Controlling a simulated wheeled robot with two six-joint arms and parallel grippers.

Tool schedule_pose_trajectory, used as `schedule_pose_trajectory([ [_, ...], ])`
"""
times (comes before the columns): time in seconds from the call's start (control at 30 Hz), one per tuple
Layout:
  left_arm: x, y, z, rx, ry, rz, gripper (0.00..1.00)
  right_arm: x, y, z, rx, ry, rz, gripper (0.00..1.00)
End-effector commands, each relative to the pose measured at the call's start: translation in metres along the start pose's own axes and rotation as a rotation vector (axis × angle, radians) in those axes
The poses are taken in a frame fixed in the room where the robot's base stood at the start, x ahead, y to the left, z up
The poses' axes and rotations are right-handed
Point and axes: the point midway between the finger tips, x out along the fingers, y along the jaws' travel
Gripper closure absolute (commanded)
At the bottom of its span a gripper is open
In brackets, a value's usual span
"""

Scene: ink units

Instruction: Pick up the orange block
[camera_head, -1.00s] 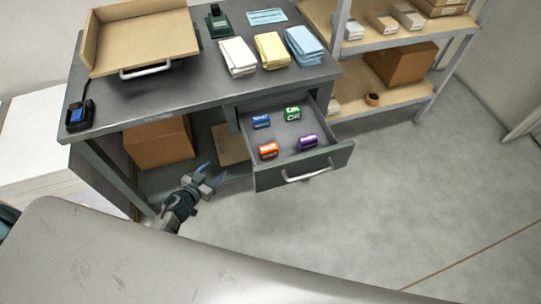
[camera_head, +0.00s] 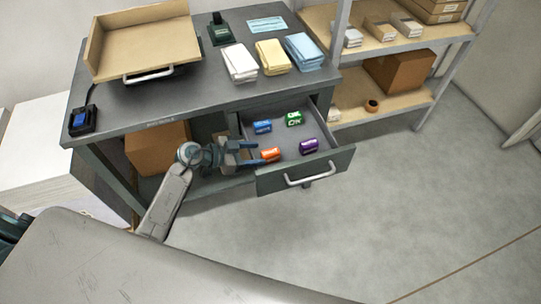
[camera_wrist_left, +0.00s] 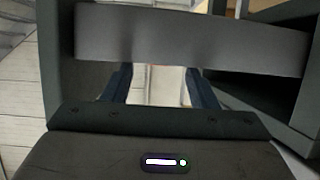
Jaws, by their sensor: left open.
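The orange block (camera_head: 271,155) lies in the open drawer (camera_head: 328,158), near its left front corner. My left gripper (camera_head: 263,154) is open at the drawer's left side, with its fingertips close beside the block. I cannot tell whether they touch it. In the left wrist view the open fingers (camera_wrist_left: 160,88) show with no block visible between them, and a grey panel crosses in front. A blue block (camera_head: 262,126), a green block (camera_head: 294,118) and a purple block (camera_head: 309,146) also lie in the drawer. My right gripper is not in view.
The drawer's walls and the desk top (camera_head: 190,92) bound the space around the gripper. A cardboard box (camera_head: 152,146) stands under the desk. Folded cloths, a tray (camera_head: 150,42) and a stamp are on top. The floor at right is clear.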

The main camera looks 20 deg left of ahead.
Motion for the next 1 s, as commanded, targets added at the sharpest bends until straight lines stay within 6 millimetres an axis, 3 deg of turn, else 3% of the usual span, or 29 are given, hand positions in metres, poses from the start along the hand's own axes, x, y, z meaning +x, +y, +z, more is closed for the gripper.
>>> schedule_pose_trajectory([
  [0.4, 0.05, 0.002, -0.003, -0.002, 0.002, 0.0, 0.47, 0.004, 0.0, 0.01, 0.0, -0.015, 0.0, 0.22],
  [0.7, 0.055, 0.002, -0.003, 0.001, 0.0, -0.001, 0.47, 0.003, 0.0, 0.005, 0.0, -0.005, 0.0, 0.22],
  [0.93, 0.055, 0.002, -0.003, 0.0, 0.001, -0.001, 0.9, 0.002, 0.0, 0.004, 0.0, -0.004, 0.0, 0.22],
  [1.0, 0.055, 0.002, -0.003, 0.0, 0.001, -0.001, 0.96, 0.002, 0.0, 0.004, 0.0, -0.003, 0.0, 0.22],
])
